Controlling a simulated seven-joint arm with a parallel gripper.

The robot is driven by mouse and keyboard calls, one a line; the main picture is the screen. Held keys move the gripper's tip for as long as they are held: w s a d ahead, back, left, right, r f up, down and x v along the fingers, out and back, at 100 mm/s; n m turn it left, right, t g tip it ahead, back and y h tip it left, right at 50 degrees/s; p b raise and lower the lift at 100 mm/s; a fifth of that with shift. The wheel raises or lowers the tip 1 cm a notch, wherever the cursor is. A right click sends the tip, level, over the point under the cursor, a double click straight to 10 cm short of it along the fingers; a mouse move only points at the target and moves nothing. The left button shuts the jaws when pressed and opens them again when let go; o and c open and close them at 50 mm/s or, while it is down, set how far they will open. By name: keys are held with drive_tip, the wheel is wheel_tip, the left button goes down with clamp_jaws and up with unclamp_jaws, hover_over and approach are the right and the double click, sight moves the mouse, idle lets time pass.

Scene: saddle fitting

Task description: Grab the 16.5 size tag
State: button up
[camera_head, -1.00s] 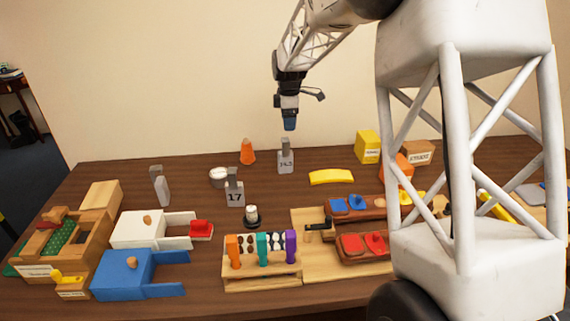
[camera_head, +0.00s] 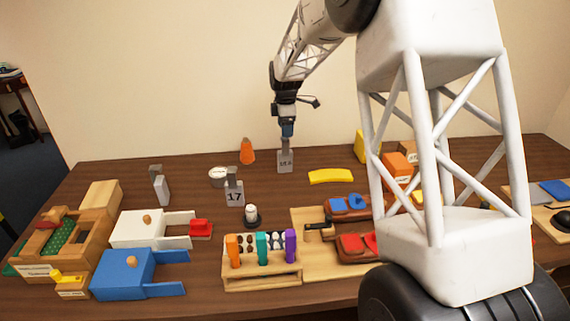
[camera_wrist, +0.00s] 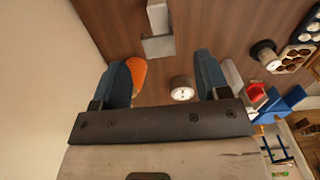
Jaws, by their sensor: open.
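The size tag at the back (camera_head: 285,162) is a grey upright plate with a narrower neck; its number is blurred but looks like 16.5. It stands on the brown table, and its neck and foot show at the top of the wrist view (camera_wrist: 158,46). My gripper (camera_head: 287,131) hangs directly above this tag in the head view, pointing down, its tips close to the tag's top. In the wrist view my gripper (camera_wrist: 163,72) is open with fingers wide apart, and the tag lies beyond the tips. Whether either finger touches it cannot be told.
A tag marked 17 (camera_head: 235,196) and another grey tag (camera_head: 161,188) stand to the left. A round white dial (camera_head: 218,177) and an orange cone (camera_head: 247,152) are close by. A yellow curved piece (camera_head: 331,177) lies right. A wall rises behind.

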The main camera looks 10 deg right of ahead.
drive_tip(key=shift+f, duration=0.2)
hover_over(285, 155)
drive_tip(key=w, duration=0.2)
drive_tip(key=shift+d+f, duration=0.1)
drive_tip(key=shift+f, duration=2.4)
drive_tip(key=shift+c, duration=0.3)
drive_tip(key=c, duration=1.2)
